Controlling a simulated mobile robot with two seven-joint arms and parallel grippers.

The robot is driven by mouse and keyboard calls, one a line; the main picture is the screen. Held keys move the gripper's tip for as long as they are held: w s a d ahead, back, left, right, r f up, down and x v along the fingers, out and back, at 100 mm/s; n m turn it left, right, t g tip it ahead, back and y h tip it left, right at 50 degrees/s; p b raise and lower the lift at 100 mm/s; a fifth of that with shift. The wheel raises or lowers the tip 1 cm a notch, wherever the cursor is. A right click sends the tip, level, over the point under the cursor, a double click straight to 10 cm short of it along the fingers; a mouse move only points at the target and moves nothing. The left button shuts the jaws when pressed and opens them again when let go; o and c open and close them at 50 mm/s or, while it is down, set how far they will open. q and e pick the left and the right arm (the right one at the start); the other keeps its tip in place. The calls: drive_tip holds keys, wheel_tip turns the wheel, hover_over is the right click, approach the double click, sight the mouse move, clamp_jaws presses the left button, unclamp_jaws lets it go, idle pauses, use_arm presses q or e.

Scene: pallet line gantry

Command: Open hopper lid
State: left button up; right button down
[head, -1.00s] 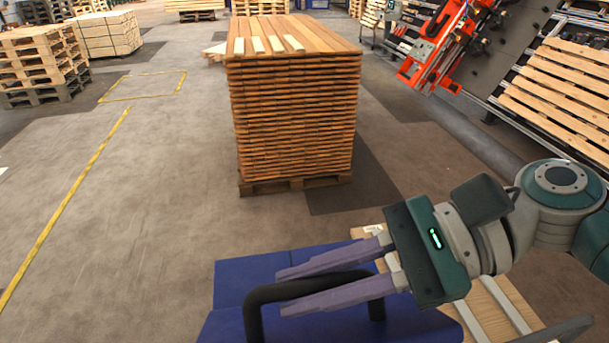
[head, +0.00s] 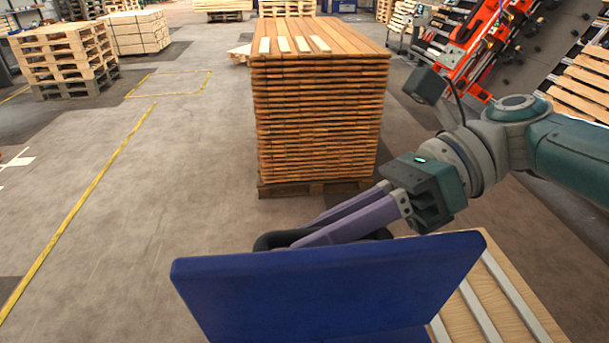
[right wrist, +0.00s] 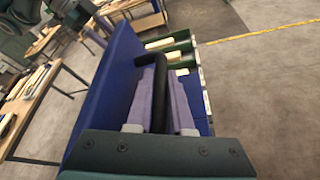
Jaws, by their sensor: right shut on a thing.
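The blue hopper lid (head: 330,290) stands raised and tilted in the front of the head view, its broad face towards me. Its black bar handle (head: 272,241) shows just over the lid's top edge and is partly hidden behind it. My right gripper (head: 305,229) reaches over from the right with its purple fingers closed around the handle. In the right wrist view the handle (right wrist: 160,112) runs between the two fingers, with a blue panel (right wrist: 108,85) to the left. The hopper's opening is hidden from the head camera by the lid. My left gripper is not in view.
A wooden board with pale strips (head: 485,300) lies right of the lid. A tall stack of brown planks (head: 318,120) stands on a pallet ahead. Orange machinery (head: 480,45) is at the upper right.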

drive_tip(key=shift+w+f, duration=0.15)
drive_tip(key=shift+w, duration=0.1)
idle(0.3)
drive_tip(key=c, duration=0.8)
unclamp_jaws()
drive_tip(key=shift+w+d+b, duration=0.1)
drive_tip(key=shift+d+b, duration=0.2)
drive_tip(key=shift+d, duration=0.05)
drive_tip(key=b+v, duration=0.3)
drive_tip(key=v, duration=0.6)
drive_tip(key=shift+r, duration=0.25)
